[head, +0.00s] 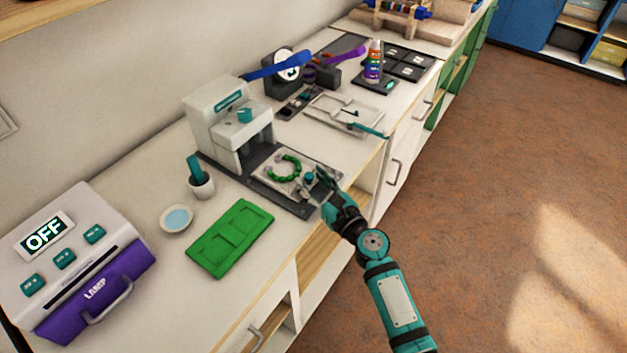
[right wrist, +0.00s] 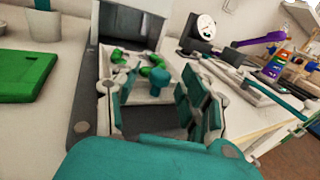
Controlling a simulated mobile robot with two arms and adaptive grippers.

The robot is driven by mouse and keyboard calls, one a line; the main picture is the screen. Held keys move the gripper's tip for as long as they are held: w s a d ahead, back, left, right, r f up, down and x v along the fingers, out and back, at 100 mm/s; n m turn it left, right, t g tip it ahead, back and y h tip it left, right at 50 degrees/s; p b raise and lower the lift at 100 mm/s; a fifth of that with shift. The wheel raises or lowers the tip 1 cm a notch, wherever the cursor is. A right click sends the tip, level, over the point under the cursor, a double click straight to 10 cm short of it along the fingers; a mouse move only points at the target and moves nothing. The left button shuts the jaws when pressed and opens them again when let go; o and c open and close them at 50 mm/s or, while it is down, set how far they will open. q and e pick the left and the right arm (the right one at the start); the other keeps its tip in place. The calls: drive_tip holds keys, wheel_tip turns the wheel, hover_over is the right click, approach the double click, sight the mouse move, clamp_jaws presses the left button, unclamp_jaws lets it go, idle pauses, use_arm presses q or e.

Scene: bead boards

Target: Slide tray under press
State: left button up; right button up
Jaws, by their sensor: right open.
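The press (head: 228,125) is a white machine with a teal label and knob, standing on a dark base plate (head: 281,199) on the counter. The light tray (head: 268,179) lies on that base plate in front of the press, with green beads (head: 284,163) in a curve and a teal knob (head: 309,177) at its near side. In the right wrist view the teal knob (right wrist: 160,77) shows between and beyond the fingers. My right gripper (head: 324,185) is open at the tray's near edge; in the wrist view its fingers (right wrist: 158,108) stand apart. My left gripper is not in view.
A green board (head: 230,238), a small dish (head: 176,219) and a cup (head: 202,186) stand left of the press. The counter's front edge is close to my arm.

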drive_tip(key=v, duration=1.2)
